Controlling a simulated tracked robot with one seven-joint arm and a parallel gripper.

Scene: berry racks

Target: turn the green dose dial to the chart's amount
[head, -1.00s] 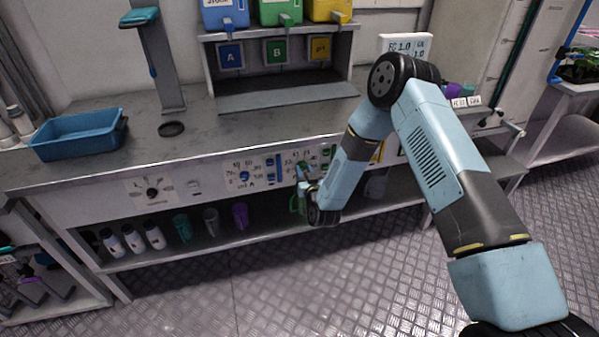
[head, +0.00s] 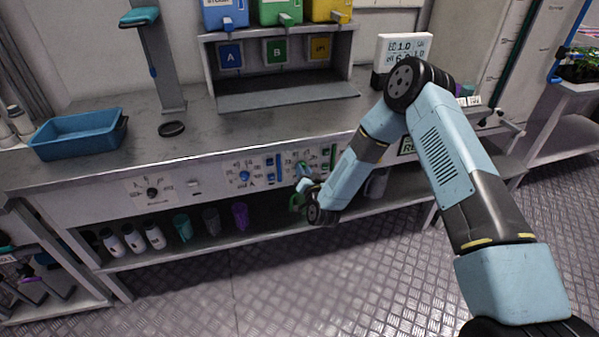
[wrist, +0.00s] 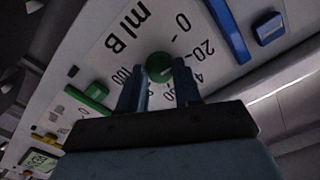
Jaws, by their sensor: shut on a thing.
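The green dose dial (wrist: 159,66) is a small round knob on a white face with printed numbers and "ml B" in the wrist view. The fingers of my gripper (wrist: 161,80) stand on either side of it, shut on it. Numbers 0 and 20 are readable right of the dial, and 100 to its left. The pointer's exact reading is too small to tell. In the head view my gripper (head: 304,188) is at the front panel under the bench, and my arm hides part of that panel.
A blue dial (head: 244,175) and blue slider (head: 270,168) sit left of my gripper. A green lever (wrist: 96,92) is beside the dial. Cups, including a purple one (head: 240,215), stand on the shelf below. A blue tray (head: 78,137) is on the bench.

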